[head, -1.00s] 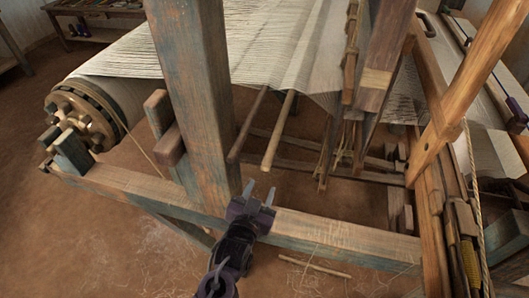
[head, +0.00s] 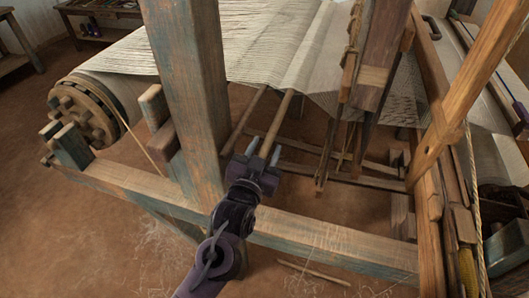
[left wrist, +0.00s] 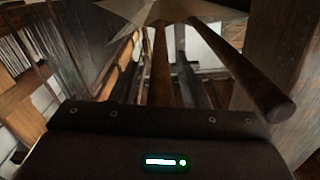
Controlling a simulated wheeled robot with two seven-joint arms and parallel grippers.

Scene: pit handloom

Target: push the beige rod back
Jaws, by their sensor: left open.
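The beige rod (head: 281,120) slants under the stretched cloth, beside a darker brown rod (head: 240,122) on its left. My left gripper (head: 263,150) is open, at the near end of the beige rod. Its two pale fingertips appear on either side of that end; I cannot tell whether they touch it. In the left wrist view the beige rod (left wrist: 161,72) runs away from behind my gripper's dark body, which hides its near end. The darker rod (left wrist: 245,75) there sticks out toward the camera at the right. My right gripper is not in view.
The loom's thick upright post (head: 190,90) stands just left of my gripper. A low beam (head: 320,240) crosses under my arm. Hanging slats (head: 330,150) are to the right. A loose stick (head: 312,272) lies on the floor.

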